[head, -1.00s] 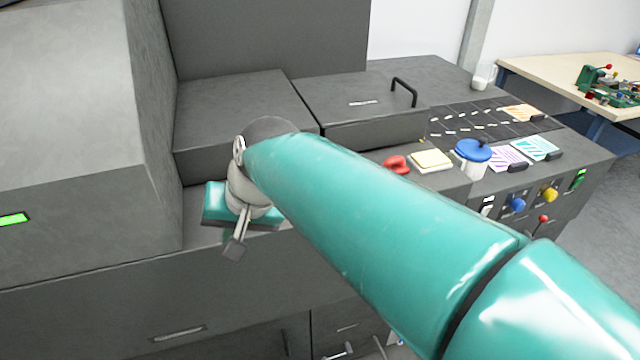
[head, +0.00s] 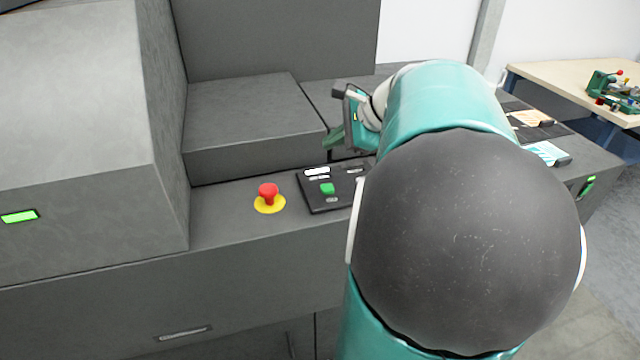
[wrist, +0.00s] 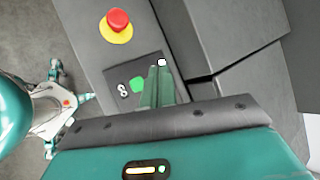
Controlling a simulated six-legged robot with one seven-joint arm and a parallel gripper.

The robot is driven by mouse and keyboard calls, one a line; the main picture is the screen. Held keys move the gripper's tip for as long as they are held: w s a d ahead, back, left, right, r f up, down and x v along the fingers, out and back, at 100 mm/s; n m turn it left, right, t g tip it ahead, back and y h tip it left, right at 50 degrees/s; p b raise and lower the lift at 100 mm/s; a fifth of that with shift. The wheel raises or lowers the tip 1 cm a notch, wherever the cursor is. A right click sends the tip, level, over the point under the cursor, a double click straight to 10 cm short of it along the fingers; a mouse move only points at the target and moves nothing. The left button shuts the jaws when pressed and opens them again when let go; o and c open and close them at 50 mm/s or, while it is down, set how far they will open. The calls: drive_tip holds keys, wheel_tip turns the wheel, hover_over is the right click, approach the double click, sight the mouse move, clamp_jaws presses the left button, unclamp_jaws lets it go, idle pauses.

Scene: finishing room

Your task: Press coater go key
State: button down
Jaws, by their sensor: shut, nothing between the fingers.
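The coater's black key panel (head: 318,204) lies on the grey machine's front ledge, with a green key (head: 327,188) on it, which I take as the go key. In the wrist view the green key (wrist: 137,84) shows just left of the fingertips. My gripper (head: 335,138) is up and behind the panel in the head view, its fingers together and empty. In the wrist view the gripper's green fingers (wrist: 158,72) overlap part of the panel. They look above it, apart from the key. My arm hides the panel's right end in the head view.
A red mushroom button on a yellow disc (head: 268,198) stands left of the panel; it shows in the wrist view too (wrist: 118,22). A raised grey housing (head: 250,140) stands behind the ledge. A workbench (head: 560,85) is at the back right.

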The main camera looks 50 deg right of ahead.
sight(332, 189)
drive_tip(key=shift+f, duration=4.45)
drive_tip(key=shift+f, duration=0.4)
